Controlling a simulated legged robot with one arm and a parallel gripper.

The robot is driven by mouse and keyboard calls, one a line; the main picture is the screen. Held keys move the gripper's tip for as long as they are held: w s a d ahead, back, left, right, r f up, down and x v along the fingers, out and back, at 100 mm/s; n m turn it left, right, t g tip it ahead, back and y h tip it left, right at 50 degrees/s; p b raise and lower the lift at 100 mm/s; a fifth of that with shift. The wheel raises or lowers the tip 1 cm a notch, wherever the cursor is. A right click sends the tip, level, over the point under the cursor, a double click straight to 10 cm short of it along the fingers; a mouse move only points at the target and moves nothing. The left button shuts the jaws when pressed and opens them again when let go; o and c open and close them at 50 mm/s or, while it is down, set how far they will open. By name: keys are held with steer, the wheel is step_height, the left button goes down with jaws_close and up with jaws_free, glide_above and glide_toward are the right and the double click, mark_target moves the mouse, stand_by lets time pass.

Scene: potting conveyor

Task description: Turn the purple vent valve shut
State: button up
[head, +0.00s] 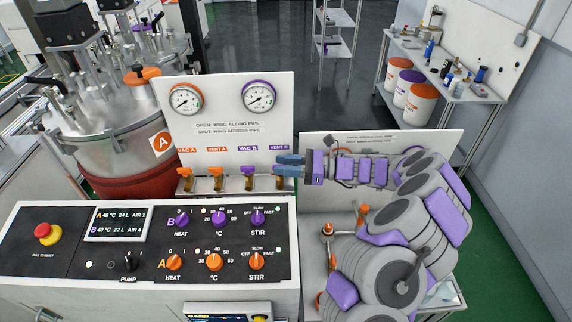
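The purple vent valve sits under the purple VENT B label (279,148), at the right end of the valve row. Its wing is mostly hidden behind my gripper; only a brass lower part (280,184) shows below the fingers. My gripper (283,165) reaches in from the right, its two blue fingertips close together right at this valve. I cannot tell whether the fingers touch or grip the wing, or how the wing is turned. Lettering on the panel (229,105) reads open: wing along pipe, shut: wing across pipe.
The purple VAC B valve (249,179) stands just left of my fingertips. The orange VENT A valve (217,180) and VAC A valve (185,180) are further left. The black control console (198,275) lies in front below. A second white panel (440,145) stands behind my arm.

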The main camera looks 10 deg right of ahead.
steer(key=shift+a+r, duration=0.15)
steer(key=shift+a, duration=0.75)
steer(key=shift+c, duration=1.4)
steer(key=shift+a, duration=0.4)
jaws_close()
steer(key=shift+d, duration=0.15)
steer(key=shift+d+f+n+g+p, duration=0.2)
steer(key=shift+d+n+g+p, duration=0.1)
steer(key=shift+n+g+p, duration=0.65)
steer(key=shift+o, duration=0.8)
jaws_free()
steer(key=shift+m, duration=0.35)
steer(key=o, duration=0.3)
steer(key=shift+d, duration=0.4)
steer(key=shift+r, duration=0.1)
